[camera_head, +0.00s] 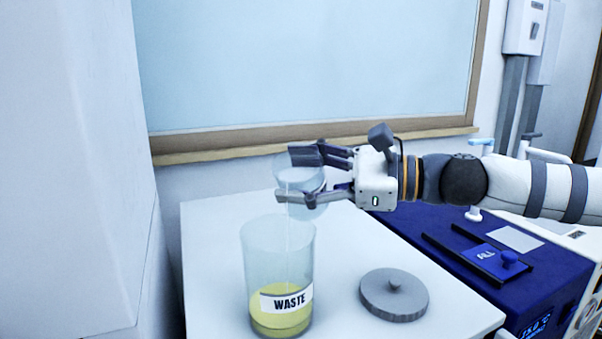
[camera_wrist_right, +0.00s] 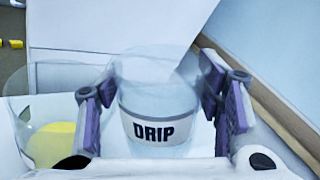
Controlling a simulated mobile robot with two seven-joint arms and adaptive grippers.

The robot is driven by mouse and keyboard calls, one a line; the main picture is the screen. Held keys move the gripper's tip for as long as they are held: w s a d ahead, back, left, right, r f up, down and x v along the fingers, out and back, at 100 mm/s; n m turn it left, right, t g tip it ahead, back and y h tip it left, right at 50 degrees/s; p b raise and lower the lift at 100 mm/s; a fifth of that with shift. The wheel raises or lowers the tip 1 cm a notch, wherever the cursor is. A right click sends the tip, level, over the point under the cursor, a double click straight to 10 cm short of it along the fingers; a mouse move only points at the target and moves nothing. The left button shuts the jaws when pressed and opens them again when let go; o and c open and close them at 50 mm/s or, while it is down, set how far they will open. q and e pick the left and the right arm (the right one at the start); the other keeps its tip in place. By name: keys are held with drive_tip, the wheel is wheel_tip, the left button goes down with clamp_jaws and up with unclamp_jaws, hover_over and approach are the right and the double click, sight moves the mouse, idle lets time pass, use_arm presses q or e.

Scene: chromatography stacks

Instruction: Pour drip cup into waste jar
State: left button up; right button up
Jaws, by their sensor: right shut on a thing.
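The clear drip cup (camera_head: 296,180) is between the fingers of my right gripper (camera_head: 303,174), which is shut on it, over the white table. In the right wrist view the cup (camera_wrist_right: 158,100) shows its DRIP label between both fingers (camera_wrist_right: 160,112). I cannot tell its exact tilt or how much liquid it holds. The clear waste jar (camera_head: 262,255) stands upright and open on the table, with yellow liquid at the bottom and a WASTE label. The cup is above and slightly right of the jar's rim in the head view. The jar shows left of the cup in the wrist view (camera_wrist_right: 38,110). My left gripper is out of view.
A grey round lid (camera_head: 394,293) lies on the white table (camera_head: 215,230) right of the jar. A dark blue device (camera_head: 535,275) stands to the right under my right arm. A wall and framed window are behind; a pale panel (camera_head: 70,170) is at the left.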

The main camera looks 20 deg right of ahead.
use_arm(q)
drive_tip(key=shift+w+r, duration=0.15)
use_arm(e)
drive_tip(key=shift+a+r+n, duration=0.1)
drive_tip(key=shift+n, duration=0.4)
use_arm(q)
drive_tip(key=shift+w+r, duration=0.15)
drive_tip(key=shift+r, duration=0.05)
use_arm(e)
drive_tip(key=shift+s+r+n, duration=0.1)
drive_tip(key=shift+r+n, duration=0.05)
drive_tip(key=shift+n, duration=0.35)
use_arm(q)
drive_tip(key=shift+p, duration=0.3)
use_arm(e)
drive_tip(key=shift+r+n+h, duration=0.2)
drive_tip(key=shift+n+h, duration=0.1)
drive_tip(key=shift+n, duration=0.1)
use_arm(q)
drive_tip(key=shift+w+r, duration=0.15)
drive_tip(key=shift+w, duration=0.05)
use_arm(e)
drive_tip(key=shift+f, duration=0.1)
